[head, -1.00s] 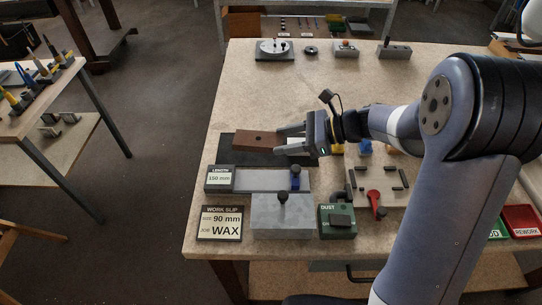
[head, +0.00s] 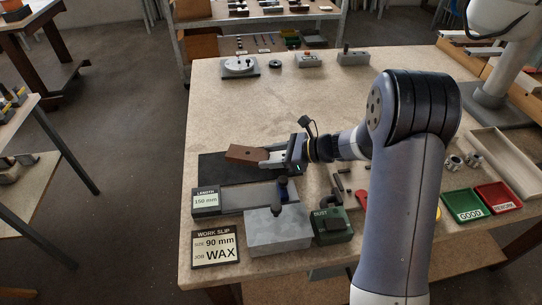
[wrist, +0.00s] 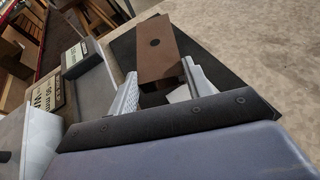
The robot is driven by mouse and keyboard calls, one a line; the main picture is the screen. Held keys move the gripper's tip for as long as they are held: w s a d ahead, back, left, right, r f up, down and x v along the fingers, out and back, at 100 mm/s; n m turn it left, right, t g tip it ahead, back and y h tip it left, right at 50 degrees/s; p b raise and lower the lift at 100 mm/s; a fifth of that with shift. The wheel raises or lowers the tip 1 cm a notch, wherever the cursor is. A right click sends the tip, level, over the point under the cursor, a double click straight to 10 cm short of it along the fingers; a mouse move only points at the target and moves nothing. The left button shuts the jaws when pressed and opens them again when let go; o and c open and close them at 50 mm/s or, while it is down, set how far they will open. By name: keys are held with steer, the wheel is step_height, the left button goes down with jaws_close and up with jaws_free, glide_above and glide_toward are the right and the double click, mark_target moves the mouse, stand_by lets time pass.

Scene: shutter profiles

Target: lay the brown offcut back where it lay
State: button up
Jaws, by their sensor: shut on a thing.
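The brown offcut (head: 245,153) is a rectangular block with a dark round spot on its upper face. My gripper (head: 272,158) is shut on its right end in the head view. The offcut is over the back part of a black mat (head: 225,172); I cannot tell for sure whether it touches the mat. In the wrist view the offcut (wrist: 165,50) juts out from between the two grey fingers (wrist: 160,90), with the mat (wrist: 205,60) beneath. A small white patch shows between the fingers; I cannot tell what it is.
In front of the mat is the length stop (head: 205,200) marked 150 mm. A grey block (head: 277,232), a green dust box (head: 331,226) and a work slip (head: 215,247) reading 90 mm, WAX stand along the front. Green (head: 466,206) and red (head: 497,197) trays are at right. The table's back middle is clear.

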steer(key=shift+f, duration=0.15)
steer(key=shift+f, duration=0.15)
steer(key=o, duration=1.1)
steer(key=shift+c, duration=0.2)
steer(key=shift+d+r, duration=0.15)
steer(key=shift+r, duration=0.1)
steer(key=b+v, duration=0.1)
steer(key=v, duration=1)
steer(key=shift+d+r, duration=0.1)
steer(key=shift+d, duration=0.25)
